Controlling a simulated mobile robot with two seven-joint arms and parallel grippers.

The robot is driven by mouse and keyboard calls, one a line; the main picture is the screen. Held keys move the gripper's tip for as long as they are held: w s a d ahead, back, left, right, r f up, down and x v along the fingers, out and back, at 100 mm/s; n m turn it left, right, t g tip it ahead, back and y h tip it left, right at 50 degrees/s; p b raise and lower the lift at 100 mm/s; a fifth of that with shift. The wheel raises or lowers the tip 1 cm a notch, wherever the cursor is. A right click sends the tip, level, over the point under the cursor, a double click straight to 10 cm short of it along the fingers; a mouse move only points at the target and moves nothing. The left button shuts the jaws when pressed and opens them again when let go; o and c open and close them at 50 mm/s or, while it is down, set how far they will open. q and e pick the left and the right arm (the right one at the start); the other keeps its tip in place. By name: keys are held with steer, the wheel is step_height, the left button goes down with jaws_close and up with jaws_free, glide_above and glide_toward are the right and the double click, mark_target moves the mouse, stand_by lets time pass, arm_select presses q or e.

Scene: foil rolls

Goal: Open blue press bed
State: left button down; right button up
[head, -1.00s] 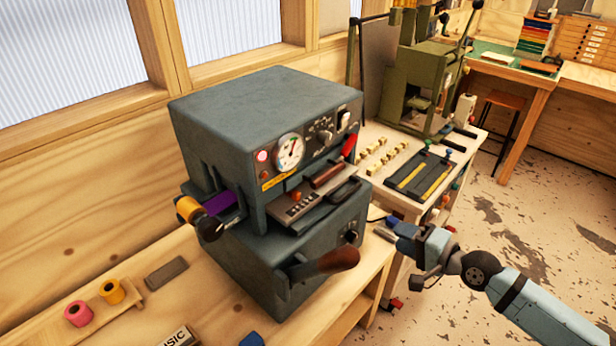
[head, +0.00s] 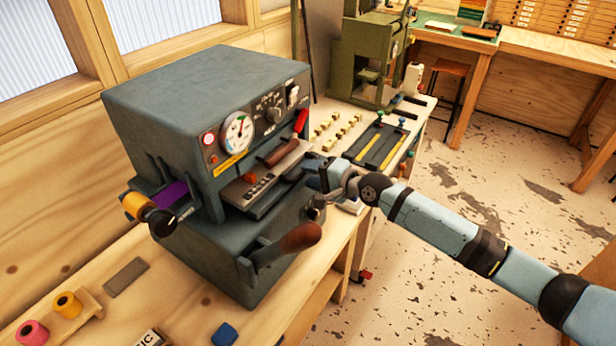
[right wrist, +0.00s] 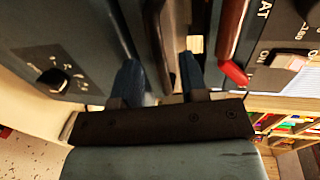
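The blue press (head: 215,95) is a dark blue-grey machine with a round gauge, standing on the wooden bench. Its bed (head: 238,190) sits in the slot between the upper and lower housings, with a metal type holder on it. My right gripper (head: 312,176) is at the front right end of the bed, by its dark handle. In the right wrist view, its two blue fingers (right wrist: 160,78) are apart, with the dark handle bar (right wrist: 168,38) showing between and beyond them. Whether they touch the bar is unclear. My left gripper is out of view.
A lever with a brown grip (head: 300,237) juts from the lower housing, below my right gripper. A red-tipped lever (head: 301,120) is above it. Foil rolls (head: 67,304) stand at the front left. A green press (head: 368,60) stands behind.

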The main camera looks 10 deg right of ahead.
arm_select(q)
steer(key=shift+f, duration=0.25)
arm_select(e)
steer(key=shift+w+a+f, duration=0.15)
steer(key=shift+w+a, duration=0.35)
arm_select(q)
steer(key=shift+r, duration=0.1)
arm_select(e)
jaws_close()
steer(key=shift+s+d, duration=0.1)
